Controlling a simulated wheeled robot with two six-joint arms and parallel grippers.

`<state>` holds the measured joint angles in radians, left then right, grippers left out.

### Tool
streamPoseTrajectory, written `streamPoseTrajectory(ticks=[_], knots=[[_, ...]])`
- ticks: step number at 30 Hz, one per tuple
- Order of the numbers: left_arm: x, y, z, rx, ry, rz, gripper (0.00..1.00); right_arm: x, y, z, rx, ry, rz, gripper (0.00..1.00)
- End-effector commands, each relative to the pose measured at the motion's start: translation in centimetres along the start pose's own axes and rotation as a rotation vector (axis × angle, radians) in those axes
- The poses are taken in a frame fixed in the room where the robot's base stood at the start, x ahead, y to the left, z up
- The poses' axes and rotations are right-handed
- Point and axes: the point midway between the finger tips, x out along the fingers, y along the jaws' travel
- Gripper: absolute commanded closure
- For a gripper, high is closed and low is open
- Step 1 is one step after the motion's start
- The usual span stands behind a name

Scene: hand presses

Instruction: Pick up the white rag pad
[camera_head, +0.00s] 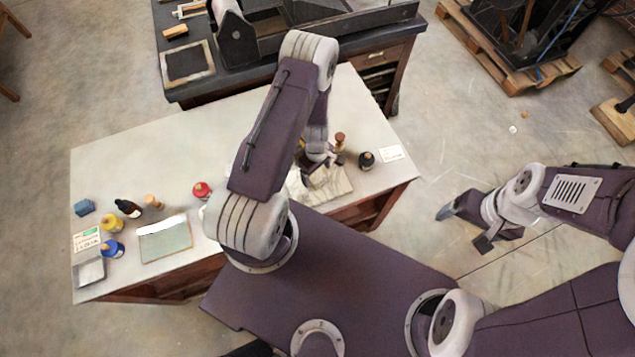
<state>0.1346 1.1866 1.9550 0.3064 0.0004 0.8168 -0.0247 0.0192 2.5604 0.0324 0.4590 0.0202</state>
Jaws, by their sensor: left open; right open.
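A bright white elongated patch (162,225) lies along the far edge of a grey-green plate (165,245) on the left of the pale table; I cannot tell whether it is the white rag pad or glare. No other thing clearly reads as a white rag pad. My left gripper (320,177) is open, low over a pale stone slab (338,187) on the right part of the table. The gripper and arm hide part of the slab and what lies there. My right gripper (464,224) is open and empty over the floor, right of the table.
Beside my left gripper stand a dark jar (366,160) and a brown-topped item (340,140). A red jar (202,190) stands left of my arm. Yellow (111,223) and blue (112,248) jars crowd the left end. A dark press bench (280,50) borders the back.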

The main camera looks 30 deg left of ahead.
Motion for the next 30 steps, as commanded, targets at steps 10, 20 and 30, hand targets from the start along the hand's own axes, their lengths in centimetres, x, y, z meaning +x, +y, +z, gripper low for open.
streamPoseTrajectory(ticks=[10, 20, 30], knots=[[4.8, 0.2, 0.2, 0.002, 0.0, 0.0, 0.18, 4.3, 0.1, 0.4, 0.0, 0.001, 0.0, 0.16], [5.0, 0.2, 0.2, 0.002, 0.0, 0.0, 0.29, 4.6, 0.1, 0.4, 0.0, 0.001, 0.0, 0.16], [5.0, 0.2, 0.2, 0.002, 0.0, 0.0, 0.9, 4.6, 0.1, 0.4, 0.0, 0.001, 0.0, 0.16]])
